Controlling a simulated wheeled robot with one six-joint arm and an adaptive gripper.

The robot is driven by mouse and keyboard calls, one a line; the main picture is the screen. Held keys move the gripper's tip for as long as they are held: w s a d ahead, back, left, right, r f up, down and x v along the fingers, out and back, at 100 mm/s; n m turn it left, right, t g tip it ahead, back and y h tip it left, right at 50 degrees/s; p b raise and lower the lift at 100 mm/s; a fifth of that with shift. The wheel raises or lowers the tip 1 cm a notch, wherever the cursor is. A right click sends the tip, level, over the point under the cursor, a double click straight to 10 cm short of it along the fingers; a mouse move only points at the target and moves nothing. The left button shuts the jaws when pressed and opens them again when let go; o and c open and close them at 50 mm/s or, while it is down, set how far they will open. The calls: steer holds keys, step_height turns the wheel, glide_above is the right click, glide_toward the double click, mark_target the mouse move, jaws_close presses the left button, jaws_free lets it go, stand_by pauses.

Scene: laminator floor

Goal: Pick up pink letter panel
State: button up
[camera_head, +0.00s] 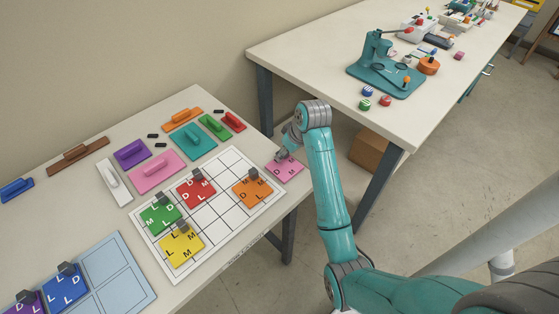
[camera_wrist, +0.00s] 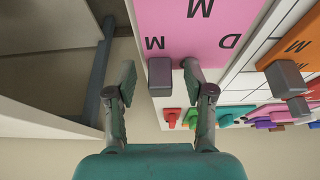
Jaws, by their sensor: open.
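The pink letter panel (camera_head: 288,173) lies at the right end of the near table, just beyond the grid board. In the wrist view the pink panel (camera_wrist: 215,28) shows the black letters M and D and a grey block handle (camera_wrist: 160,73). My gripper (camera_head: 282,157) is over the panel, partly hidden by my own wrist.
The grid board (camera_head: 215,235) holds green, red, yellow and orange letter panels. A pale blue board (camera_head: 122,262) with blue and purple panels lies at front left. Coloured handled blocks, including a pink one (camera_head: 157,173), line the back. Another table (camera_head: 300,48) with a teal press stands behind my arm.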

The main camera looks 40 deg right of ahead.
steer(key=shift+c, duration=0.2)
jaws_close()
steer(key=shift+r, duration=0.15)
